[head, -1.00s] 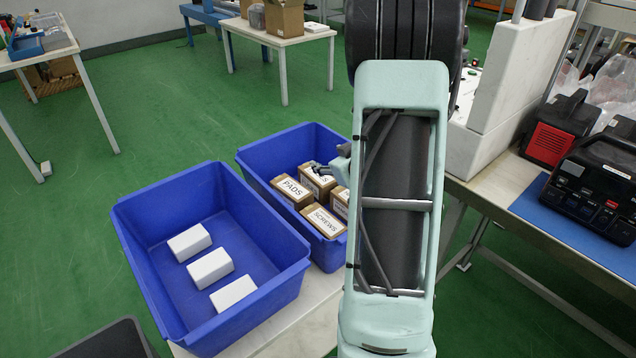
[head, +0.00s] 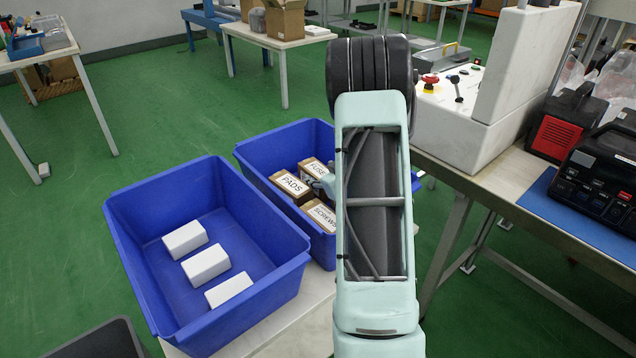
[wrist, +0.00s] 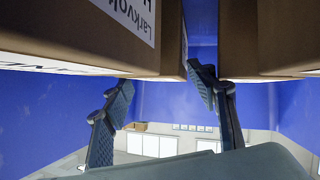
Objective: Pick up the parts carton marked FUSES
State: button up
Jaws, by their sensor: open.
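The brown carton with a white label reading FUSE (head: 317,169) stands in the far blue bin, at the back of the cartons; its right end is hidden. A PADS carton (head: 291,184) is in front of it to the left and a SCREWS carton (head: 320,214) is nearer. My gripper (head: 318,186) is open among these cartons, mostly hidden behind my arm. In the wrist view the open fingers (wrist: 162,82) reach toward brown cartons; the right finger is at the gap between two. The labels there are too cut off to name the carton between the fingers.
The far blue bin (head: 262,150) has tall walls close around the cartons. A second blue bin (head: 130,240), in front to the left, holds three white boxes (head: 206,263). A bench (head: 480,180) with equipment stands at the right.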

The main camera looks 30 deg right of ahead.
jog(key=shift+w+f, duration=0.35)
jog(key=shift+w, duration=0.1)
jog(key=shift+r, duration=0.15)
jog(key=c, duration=1.1)
